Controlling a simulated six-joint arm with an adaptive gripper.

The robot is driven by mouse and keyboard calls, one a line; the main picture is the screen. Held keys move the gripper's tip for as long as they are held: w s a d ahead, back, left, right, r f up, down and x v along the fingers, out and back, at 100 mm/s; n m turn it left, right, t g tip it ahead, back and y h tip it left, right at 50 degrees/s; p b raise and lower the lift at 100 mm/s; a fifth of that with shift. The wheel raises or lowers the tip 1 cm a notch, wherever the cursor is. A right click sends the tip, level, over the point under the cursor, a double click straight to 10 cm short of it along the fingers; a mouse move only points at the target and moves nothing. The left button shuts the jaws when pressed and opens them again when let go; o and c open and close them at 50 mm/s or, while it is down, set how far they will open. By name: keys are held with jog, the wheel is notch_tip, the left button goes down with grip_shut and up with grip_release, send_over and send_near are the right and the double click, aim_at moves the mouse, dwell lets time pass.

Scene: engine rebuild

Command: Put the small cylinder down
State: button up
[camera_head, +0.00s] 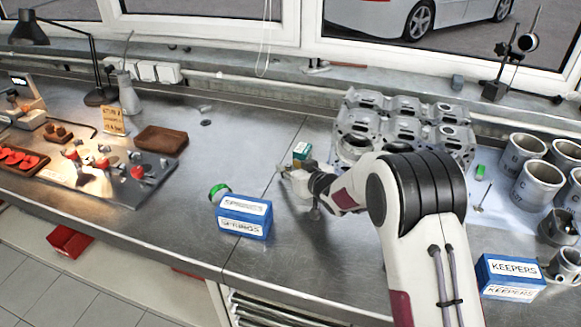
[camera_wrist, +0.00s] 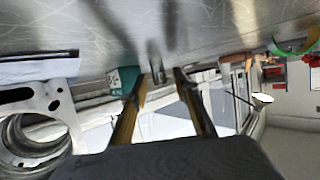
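My gripper (camera_head: 284,176) is low over the bench, left of the cylinder heads. In the wrist view the two fingers of my gripper (camera_wrist: 160,76) are apart. A small grey metal cylinder (camera_wrist: 157,64) shows between the fingertips, near the bench surface. A gap shows to the right of it, and no clear contact with either finger is visible. How far it lies from the fingertips is hard to tell. In the head view I cannot make out the cylinder clearly; my gripper and wrist may hide it.
A small green box (camera_head: 302,150) stands close behind my gripper; it also shows in the wrist view (camera_wrist: 123,79). A blue labelled box (camera_head: 243,218) and a green ring (camera_head: 218,190) are to the left. Cylinder heads (camera_head: 400,125) stand at the right. Bare bench lies behind the blue box.

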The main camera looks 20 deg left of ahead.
jog(key=shift+r, duration=0.15)
jog(key=shift+s+d+r, duration=0.3)
jog(key=shift+s+d, duration=0.05)
jog(key=shift+d, duration=0.05)
jog(key=shift+v, duration=5.45)
jog(key=shift+f, duration=0.2)
